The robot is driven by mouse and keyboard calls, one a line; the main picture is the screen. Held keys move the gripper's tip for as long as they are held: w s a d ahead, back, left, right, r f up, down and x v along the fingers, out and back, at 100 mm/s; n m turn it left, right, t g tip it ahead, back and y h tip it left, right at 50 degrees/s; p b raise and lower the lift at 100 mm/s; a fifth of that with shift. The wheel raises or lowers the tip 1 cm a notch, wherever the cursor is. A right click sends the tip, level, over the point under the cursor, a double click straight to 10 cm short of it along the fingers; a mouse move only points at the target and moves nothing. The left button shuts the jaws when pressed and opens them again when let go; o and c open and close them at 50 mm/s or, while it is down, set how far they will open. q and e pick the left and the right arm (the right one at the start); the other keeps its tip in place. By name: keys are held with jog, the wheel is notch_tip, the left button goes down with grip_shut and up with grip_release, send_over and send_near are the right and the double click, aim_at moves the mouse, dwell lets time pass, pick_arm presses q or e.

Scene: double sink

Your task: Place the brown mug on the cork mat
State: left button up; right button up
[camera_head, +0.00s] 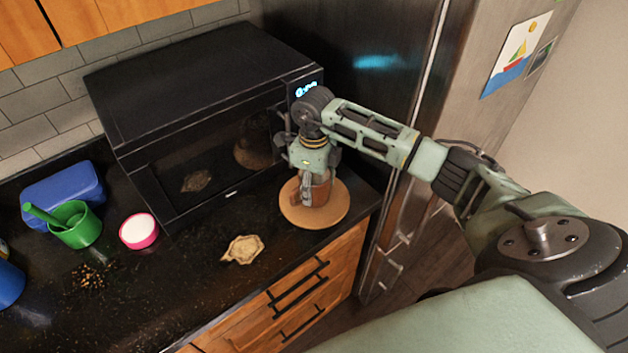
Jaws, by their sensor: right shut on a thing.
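The brown mug (319,193) is at the cork mat (330,214), over its middle in the head view. The mug looks upright; I cannot tell whether its base touches the mat. The round cork mat lies on the black counter in front of the microwave's right end. My right gripper (309,180) points down and is shut on the mug, and its fingers hide part of it. My left gripper is not in view.
The black microwave (215,110) stands right behind the mat. A flat tan piece (242,249) lies to the left, then a pink-rimmed bowl (139,230), a green cup (75,224) and a blue container (62,194). The fridge (390,75) stands to the right.

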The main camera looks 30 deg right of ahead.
jog(key=shift+f, duration=0.2)
jog(key=o, duration=1.4)
jog(key=shift+o, duration=0.2)
jog(key=shift+r, duration=0.1)
jog(key=shift+r, duration=0.2)
notch_tip(320, 180, up, 12)
jog(key=b, duration=0.4)
jog(key=shift+b, duration=0.3)
jog(key=shift+f, duration=0.1)
